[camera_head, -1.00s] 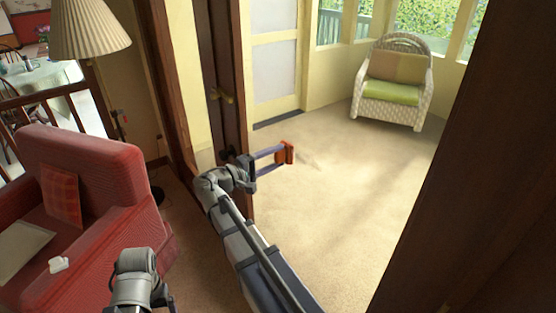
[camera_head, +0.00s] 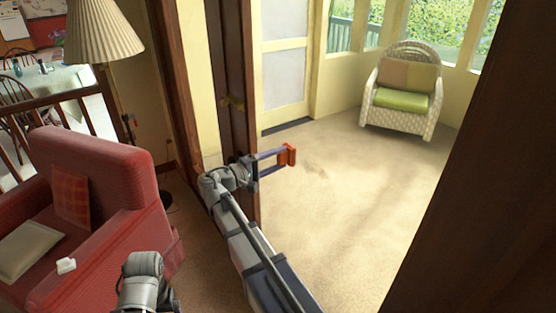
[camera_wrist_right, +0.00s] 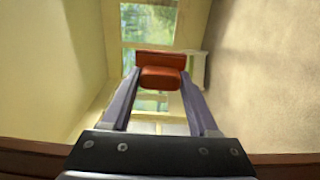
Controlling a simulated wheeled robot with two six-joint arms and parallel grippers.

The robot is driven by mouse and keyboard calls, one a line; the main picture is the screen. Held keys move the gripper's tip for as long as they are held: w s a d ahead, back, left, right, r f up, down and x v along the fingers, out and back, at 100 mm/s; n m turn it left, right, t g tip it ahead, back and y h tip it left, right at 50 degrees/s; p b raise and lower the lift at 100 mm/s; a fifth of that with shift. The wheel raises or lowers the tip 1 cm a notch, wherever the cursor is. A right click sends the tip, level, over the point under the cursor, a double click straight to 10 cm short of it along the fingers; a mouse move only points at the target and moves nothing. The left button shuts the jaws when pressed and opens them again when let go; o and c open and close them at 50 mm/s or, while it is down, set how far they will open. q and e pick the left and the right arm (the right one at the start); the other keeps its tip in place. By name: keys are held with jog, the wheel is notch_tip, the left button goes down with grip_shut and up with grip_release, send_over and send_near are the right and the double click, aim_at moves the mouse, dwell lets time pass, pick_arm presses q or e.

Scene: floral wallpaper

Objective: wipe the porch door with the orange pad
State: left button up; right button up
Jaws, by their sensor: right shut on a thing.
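The orange pad (camera_head: 291,155) is held between the fingertips of my right gripper (camera_head: 285,156), which reaches through the doorway over the porch carpet. In the right wrist view, the pad (camera_wrist_right: 161,77) sits across both purple-grey fingers (camera_wrist_right: 160,90). A cream door with pale glass panels (camera_head: 284,70) stands upright at the back left of the porch. The pad is apart from this door, with carpet showing between them in the head view. Part of my left arm shows at the bottom left; its gripper is not in view.
A dark post (camera_head: 480,160) bounds the opening on the right. A wicker chair (camera_head: 402,115) stands at the back. A red armchair (camera_head: 125,190) is at left. The porch carpet is clear.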

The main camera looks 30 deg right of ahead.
jog(key=shift+s+d, duration=0.2)
jog(key=shift+s, duration=1.6)
jog(key=shift+s+d, duration=0.1)
jog(key=shift+s, duration=1.65)
jog(key=shift+s, duration=0.1)
jog(key=shift+s+d, duration=0.1)
jog(key=shift+s, duration=1.6)
jog(key=shift+s, duration=0.1)
jog(key=shift+s+d, duration=0.2)
jog(key=shift+s, duration=1.4)
